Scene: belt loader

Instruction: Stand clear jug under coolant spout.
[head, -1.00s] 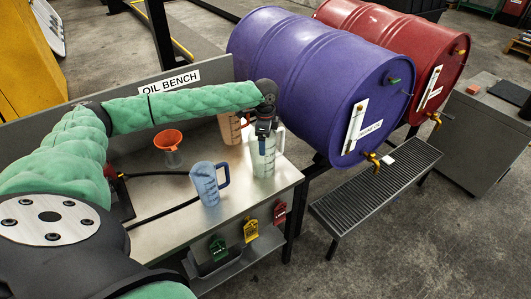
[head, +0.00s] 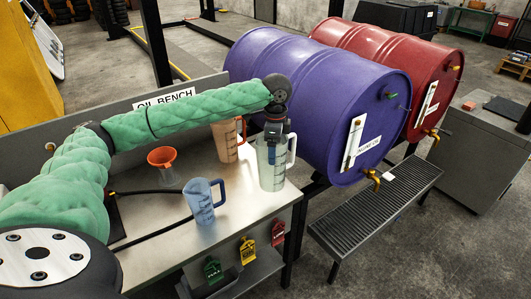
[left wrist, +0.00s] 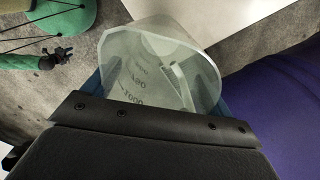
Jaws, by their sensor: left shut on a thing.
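The clear jug (head: 268,176), with a pale handle on its right, is upright at the right end of the bench. My left gripper (head: 273,150) comes down from above and is shut on it. In the left wrist view the clear jug (left wrist: 165,70) fills the middle between my fingers, with volume marks on its wall. I cannot tell if its base touches the bench. A brass spout (head: 372,176) is on the purple drum (head: 300,100), and another spout (head: 433,134) is on the red drum (head: 375,55). The drum label is too small to read surely.
A blue jug (head: 202,205), an orange jug (head: 226,145) and an orange funnel (head: 162,160) stand on the oil bench (head: 235,225). A grated stand (head: 375,210) lies below the spouts. Coloured tags (head: 248,250) hang on the bench front.

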